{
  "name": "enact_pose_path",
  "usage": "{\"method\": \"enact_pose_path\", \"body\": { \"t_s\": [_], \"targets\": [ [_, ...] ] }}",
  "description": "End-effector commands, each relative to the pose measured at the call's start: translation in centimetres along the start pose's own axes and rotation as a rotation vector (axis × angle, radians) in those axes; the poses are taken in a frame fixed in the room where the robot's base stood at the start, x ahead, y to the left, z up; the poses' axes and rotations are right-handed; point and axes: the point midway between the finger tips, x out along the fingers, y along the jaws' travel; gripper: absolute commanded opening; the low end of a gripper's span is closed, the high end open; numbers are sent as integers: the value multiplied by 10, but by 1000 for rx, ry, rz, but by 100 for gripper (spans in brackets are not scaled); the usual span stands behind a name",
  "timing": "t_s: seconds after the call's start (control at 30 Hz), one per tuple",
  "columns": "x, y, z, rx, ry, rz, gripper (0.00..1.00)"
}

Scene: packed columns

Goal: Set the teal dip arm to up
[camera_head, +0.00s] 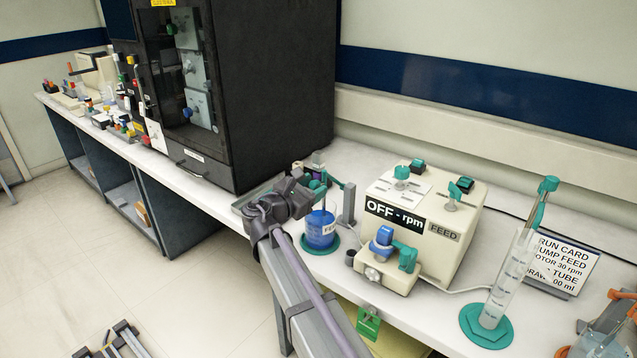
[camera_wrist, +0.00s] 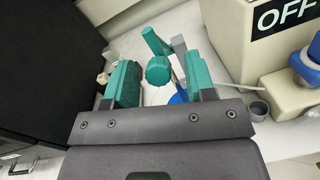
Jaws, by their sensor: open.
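The teal dip arm (camera_head: 335,181) reaches from a grey post (camera_head: 348,205) above the blue feed bottle (camera_head: 320,229), at the back of the bench. In the wrist view, the dip arm (camera_wrist: 157,42) and a round teal knob (camera_wrist: 159,71) show between the fingers. My gripper (camera_head: 315,181) is open, with teal finger pads on both sides of the knob in the wrist view (camera_wrist: 161,66); I cannot tell whether either pad touches it. My gripper partly hides the dip arm in the head view.
A cream pump box (camera_head: 430,210) reading OFF stands right of the post. A black cabinet (camera_head: 265,90) stands close on the left. A measuring cylinder (camera_head: 507,280) and a run card (camera_head: 563,265) stand further right. A small grey cup (camera_wrist: 258,110) is near the box.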

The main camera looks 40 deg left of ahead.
Motion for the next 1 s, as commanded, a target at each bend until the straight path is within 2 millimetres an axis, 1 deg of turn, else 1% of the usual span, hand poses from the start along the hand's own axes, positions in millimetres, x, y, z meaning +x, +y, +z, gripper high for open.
{"method": "enact_pose_path", "body": {
  "t_s": [0.03,0.13,0.23,0.43,0.47,0.9,0.97,1.0],
  "targets": [
    [10,1,0,0,0,-2,50],
    [23,1,0,0,0,0,50],
    [29,0,0,0,0,0,50],
    [29,0,0,0,0,0,50],
    [29,0,0,0,0,0,48],
    [29,0,0,0,0,0,6],
    [29,0,0,0,0,0,0],
    [29,0,0,0,0,-1,0]
  ]
}}
